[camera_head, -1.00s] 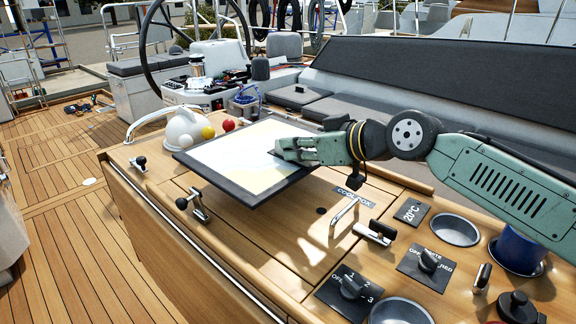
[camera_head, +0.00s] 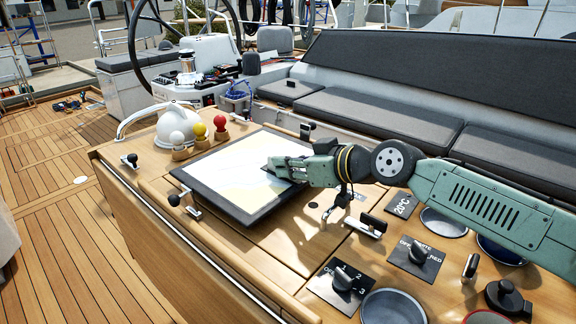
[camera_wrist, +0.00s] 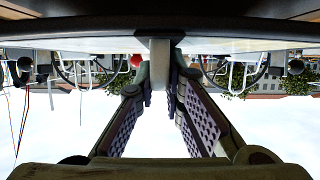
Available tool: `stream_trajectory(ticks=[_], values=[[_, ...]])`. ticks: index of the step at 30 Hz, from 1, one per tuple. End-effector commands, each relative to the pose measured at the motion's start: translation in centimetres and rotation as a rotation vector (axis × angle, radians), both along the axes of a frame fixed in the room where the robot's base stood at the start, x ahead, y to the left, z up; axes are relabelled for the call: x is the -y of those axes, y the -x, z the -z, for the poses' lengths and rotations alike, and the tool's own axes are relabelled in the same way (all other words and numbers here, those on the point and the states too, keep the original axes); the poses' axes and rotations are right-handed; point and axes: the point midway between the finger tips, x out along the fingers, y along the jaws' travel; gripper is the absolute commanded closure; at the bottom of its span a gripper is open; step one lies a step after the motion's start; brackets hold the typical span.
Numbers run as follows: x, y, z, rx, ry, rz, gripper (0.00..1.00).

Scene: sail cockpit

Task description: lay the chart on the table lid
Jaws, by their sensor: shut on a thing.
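The chart (camera_head: 236,177) is a flat pale sheet on a dark-edged board. In the head view it lies level at the far part of the wooden table lid (camera_head: 290,240), on it or just above it; I cannot tell whether it touches. My gripper (camera_head: 272,166) is shut on the chart's right edge. In the wrist view the chart (camera_wrist: 235,44) shows edge-on across the top, and my gripper's fingers (camera_wrist: 160,78) close on a short tab at its near edge. The gripper and arm hide part of the chart's right side.
A white domed kettle-like thing (camera_head: 178,122) and red (camera_head: 221,124), yellow and white balls stand just behind the chart. A latch handle (camera_head: 183,203) is at its left. Knobs, a tap and round cup wells (camera_head: 394,306) lie nearer. The grey bench (camera_head: 380,120) runs behind.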

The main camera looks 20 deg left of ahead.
Motion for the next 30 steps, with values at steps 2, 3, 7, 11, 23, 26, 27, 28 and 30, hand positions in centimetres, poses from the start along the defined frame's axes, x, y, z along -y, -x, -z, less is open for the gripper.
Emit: stream_trajectory(ticks=[2,3,7,11,23,26,27,28,30], values=[[0.0,0.2,1.0,-0.009,0.005,-0.004,1.0],[0.0,0.2,1.1,-0.011,0.007,-0.003,1.0],[0.0,0.3,1.3,-0.015,0.012,-0.006,0.88],[0.0,0.4,1.4,-0.017,0.013,-0.008,0.79],[-0.1,0.5,1.5,-0.018,0.013,-0.01,0.7],[-0.1,0.5,1.1,-0.019,0.012,-0.01,0.7],[-0.1,0.5,0.8,-0.018,0.013,-0.009,0.7],[-0.1,0.5,0.5,-0.018,0.013,-0.01,0.7],[-0.1,0.5,-0.3,-0.018,0.015,-0.008,0.7]])
